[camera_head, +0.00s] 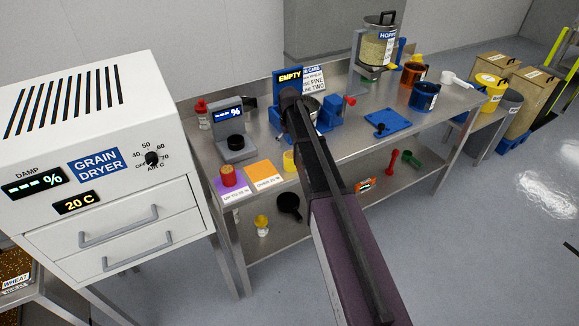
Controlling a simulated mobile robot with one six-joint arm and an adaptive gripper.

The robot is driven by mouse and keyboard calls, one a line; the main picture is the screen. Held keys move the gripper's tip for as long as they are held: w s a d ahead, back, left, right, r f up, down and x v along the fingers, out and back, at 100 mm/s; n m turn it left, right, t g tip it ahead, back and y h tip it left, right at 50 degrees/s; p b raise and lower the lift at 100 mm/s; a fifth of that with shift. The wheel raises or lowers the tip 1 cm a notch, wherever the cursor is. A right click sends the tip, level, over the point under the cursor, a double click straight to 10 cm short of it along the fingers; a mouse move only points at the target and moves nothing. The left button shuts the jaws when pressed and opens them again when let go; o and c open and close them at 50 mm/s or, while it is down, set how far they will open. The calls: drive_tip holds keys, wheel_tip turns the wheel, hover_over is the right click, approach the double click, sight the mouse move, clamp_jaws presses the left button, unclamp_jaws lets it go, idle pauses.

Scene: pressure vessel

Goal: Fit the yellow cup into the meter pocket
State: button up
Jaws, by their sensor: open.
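A small yellow cup (289,161) stands on the bench top beside the orange card, its right side close to or behind my arm. The meter (234,133) is a grey unit left of my arm, with a lit "--- %" display and a dark round part (235,142) on its lower front, which looks like the pocket. I cannot see inside it. My arm reaches up across the middle of the view to a dark joint over the bench. My gripper's fingers do not show; they appear hidden by the arm.
A red-topped container (229,177) stands on the purple card, beside the orange card (265,174). The grain dryer (100,160) stands at left. A hopper (376,45), blue cup (424,96) and blue plate (387,122) occupy the bench's right. Open floor lies at lower right.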

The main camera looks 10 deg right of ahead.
sight(291, 155)
drive_tip(key=shift+f+b, duration=1.55)
drive_tip(key=shift+f, duration=0.3)
drive_tip(key=shift+f, duration=0.1)
drive_tip(key=shift+d+f+b, duration=0.2)
drive_tip(key=shift+f+b, duration=2.3)
drive_tip(key=shift+b, duration=0.1)
drive_tip(key=c, duration=1)
